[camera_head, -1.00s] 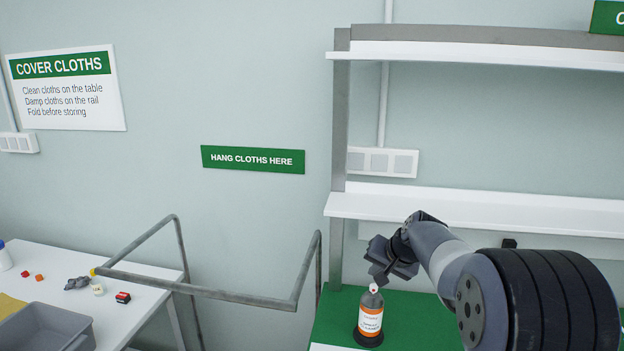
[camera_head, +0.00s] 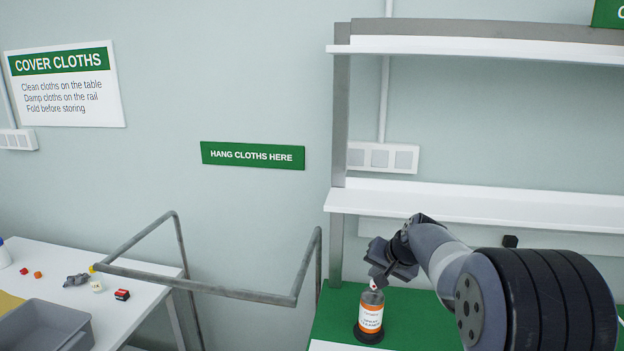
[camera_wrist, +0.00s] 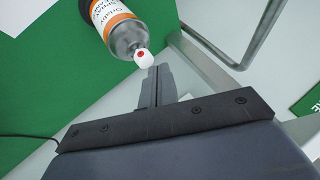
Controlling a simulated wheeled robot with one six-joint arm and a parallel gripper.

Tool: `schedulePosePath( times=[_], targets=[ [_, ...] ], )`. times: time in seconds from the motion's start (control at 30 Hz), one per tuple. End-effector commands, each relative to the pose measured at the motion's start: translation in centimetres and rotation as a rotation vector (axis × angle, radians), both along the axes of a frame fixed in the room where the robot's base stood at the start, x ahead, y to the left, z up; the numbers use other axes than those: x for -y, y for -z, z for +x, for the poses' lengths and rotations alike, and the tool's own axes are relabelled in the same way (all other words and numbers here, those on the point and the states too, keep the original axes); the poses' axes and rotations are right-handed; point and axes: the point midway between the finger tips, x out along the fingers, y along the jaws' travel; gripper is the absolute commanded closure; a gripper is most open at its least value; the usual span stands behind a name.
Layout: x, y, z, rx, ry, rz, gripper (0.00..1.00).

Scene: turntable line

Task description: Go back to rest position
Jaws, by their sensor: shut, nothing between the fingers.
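My gripper (camera_head: 378,282) is shut and empty, held out over the green-topped bench under the shelf. In the wrist view its fingers (camera_wrist: 157,78) are pressed together, pointing toward the nozzle of a spray can. The spray can (camera_head: 371,312), grey with an orange and white label, stands upright on the green mat (camera_head: 333,308). It also shows in the wrist view (camera_wrist: 121,30), its white nozzle with a red dot close by the fingertips. Whether the fingertips touch the nozzle I cannot tell.
A metal hanging rail (camera_head: 200,287) juts out left of the bench. A white table (camera_head: 140,285) at far left holds a grey bin (camera_head: 45,325) and small items. A white shelf (camera_head: 480,203) runs above the bench behind my arm.

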Motion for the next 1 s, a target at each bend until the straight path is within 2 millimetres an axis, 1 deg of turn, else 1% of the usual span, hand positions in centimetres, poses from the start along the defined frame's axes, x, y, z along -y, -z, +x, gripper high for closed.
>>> schedulePosePath(
  times=[0.03,0.7,0.73,0.77,1.0],
  targets=[
    [0.0,-1.5,0.0,0.001,0.000,-0.001,1.00],
    [0.0,-10.1,0.0,-0.001,0.005,0.005,1.00],
    [0.0,-9.5,0.0,-0.011,0.034,0.032,1.00],
    [0.0,-9.3,0.0,-0.020,0.061,0.055,1.00],
    [-0.2,-8.7,0.0,-0.079,0.259,0.236,1.00]
  ],
)
